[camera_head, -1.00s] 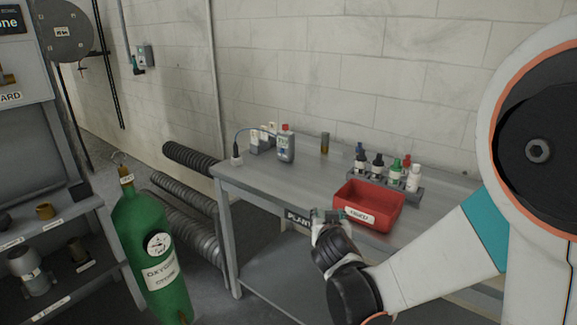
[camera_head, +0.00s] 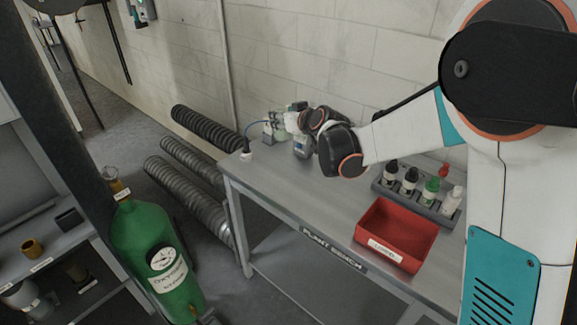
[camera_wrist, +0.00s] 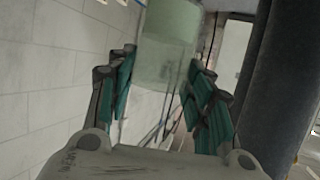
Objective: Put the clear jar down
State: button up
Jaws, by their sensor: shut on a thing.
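The clear jar (camera_wrist: 168,40) shows in the wrist view, see-through with a pale green tint. Its lower part lies between the teal-padded fingers of my gripper (camera_wrist: 160,88), which is shut on it. The jar's top is cut off by the frame edge. In the head view my gripper (camera_head: 298,110) is over the far left part of the grey bench (camera_head: 275,185), near the wall. There the jar is mostly hidden or too small to make out clearly. I cannot tell whether it touches the bench.
A red tray (camera_head: 372,238) and a rack of several dropper bottles (camera_head: 410,183) are on the right. The bench's front left is clear. A green oxygen cylinder (camera_head: 150,235) stands left.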

notch_tip(320, 180, down, 20)
jog(key=b, duration=0.5)
jog(key=shift+r, duration=0.2)
jog(key=shift+f, duration=0.15)
jog(key=o, duration=1.2)
jog(key=shift+o, duration=0.2)
